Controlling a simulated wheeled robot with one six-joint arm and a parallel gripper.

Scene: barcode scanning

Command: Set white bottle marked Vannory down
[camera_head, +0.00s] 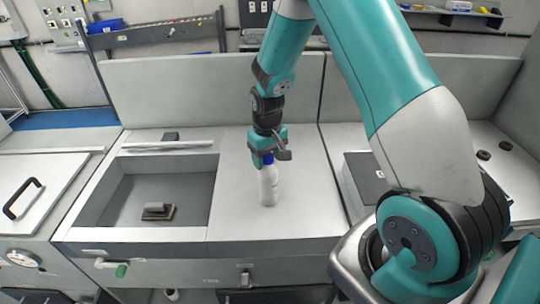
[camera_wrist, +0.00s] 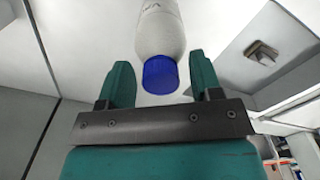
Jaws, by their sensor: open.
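The white bottle (camera_head: 268,186) with a blue cap stands upright on the light worktop, to the right of the sunken basin. In the wrist view the white bottle (camera_wrist: 160,30) shows its blue cap toward me, with part of its dark lettering cut off at the top edge. My gripper (camera_head: 265,157) is right at the cap in the head view. In the wrist view my gripper (camera_wrist: 162,80) has its two green fingers spread on either side of the cap, with a gap visible on each side.
A sunken basin (camera_head: 188,170) lies left of the bottle, with a small dark-based block (camera_head: 158,211) in it. A grey box (camera_head: 366,176) stands to the right. The worktop (camera_head: 237,200) around the bottle is clear. A low panel (camera_head: 210,88) rises behind.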

